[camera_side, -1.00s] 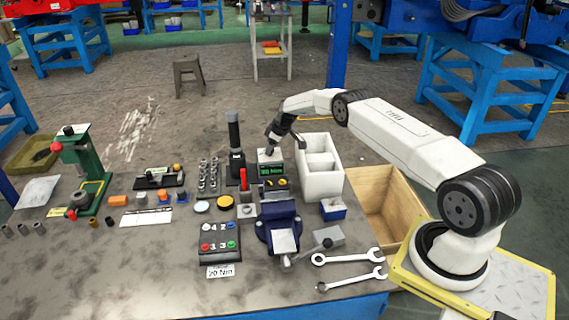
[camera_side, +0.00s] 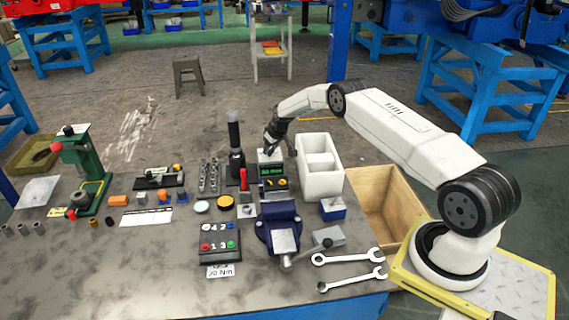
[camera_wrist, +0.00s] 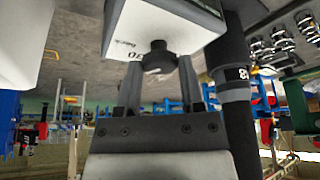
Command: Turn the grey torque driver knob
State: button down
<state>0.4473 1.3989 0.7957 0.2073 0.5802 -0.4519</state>
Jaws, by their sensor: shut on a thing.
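The torque driver is a white box (camera_side: 272,158) with a green-lit display on its front, on the bench in the side view. Its dark grey knob (camera_wrist: 158,56) projects from one face in the wrist view. My gripper (camera_wrist: 160,66) has one finger on each side of this knob and is shut on it. In the side view my gripper (camera_side: 270,150) is at the top of the box and hides the knob.
A black upright tool (camera_side: 235,145) stands close to the box's left; its grey-ringed shaft (camera_wrist: 235,92) is beside my gripper in the wrist view. A white open bin (camera_side: 319,180) stands close on the right. A blue vise (camera_side: 266,222) is in front.

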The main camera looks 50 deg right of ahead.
jog(key=m, duration=0.2)
jog(key=m+h, duration=0.1)
jog(key=m, duration=0.1)
jog(key=shift+w+a+h, duration=0.1)
jog(key=shift+a+h, duration=0.05)
jog(key=shift+h, duration=0.15)
jog(key=shift+m+g+h, duration=0.5)
jog(key=shift+m, duration=1.1)
jog(key=shift+c, duration=1.1)
grip_release()
jog(key=shift+r, duration=0.15)
jog(key=v, duration=0.7)
jog(key=shift+r, duration=0.25)
